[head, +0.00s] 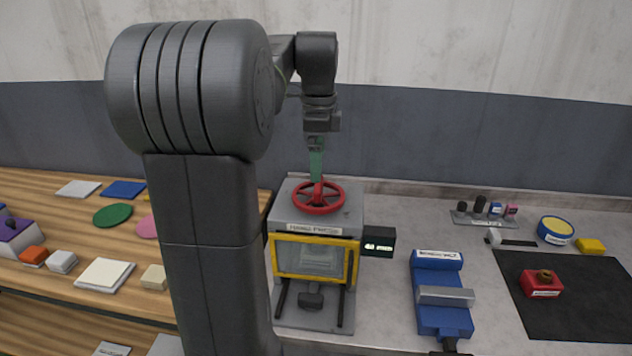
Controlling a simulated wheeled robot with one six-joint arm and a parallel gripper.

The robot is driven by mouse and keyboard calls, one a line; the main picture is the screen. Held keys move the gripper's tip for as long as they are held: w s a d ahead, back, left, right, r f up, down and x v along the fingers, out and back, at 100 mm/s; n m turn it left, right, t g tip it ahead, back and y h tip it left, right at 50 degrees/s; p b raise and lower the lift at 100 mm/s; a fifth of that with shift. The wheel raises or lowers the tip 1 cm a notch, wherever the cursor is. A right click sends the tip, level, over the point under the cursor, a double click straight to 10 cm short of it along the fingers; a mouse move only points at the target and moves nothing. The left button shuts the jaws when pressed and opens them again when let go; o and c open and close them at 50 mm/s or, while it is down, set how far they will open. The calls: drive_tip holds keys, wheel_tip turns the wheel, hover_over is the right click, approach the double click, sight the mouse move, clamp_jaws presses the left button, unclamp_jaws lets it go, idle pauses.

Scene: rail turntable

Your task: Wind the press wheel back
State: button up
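The red press wheel (334,206) lies flat on top of the grey hand press (353,222), which stands on the light counter. The press has a yellow-framed front window (313,241) and a small black display (378,242) on its right side with lit characters too small to read surely. My gripper (317,178) reaches down from above, with its green fingers at the wheel's middle. The fingers look close together, but I cannot tell whether they grip the hub or only touch it. My arm hides part of the area left of the press.
A blue vise-like device (437,265) stands right of the press. Farther right are a black mat (590,315) with a red block (541,284), a small tool rack (484,219), a blue and yellow round tin (555,230) and a yellow block (591,246). A wooden table (130,262) with several small items is at left.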

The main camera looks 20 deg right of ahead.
sight(318, 194)
wheel_tip(318, 194, down, 6)
drive_tip(key=shift+f, duration=0.25)
drive_tip(key=shift+c, duration=0.2)
drive_tip(key=c, duration=0.9)
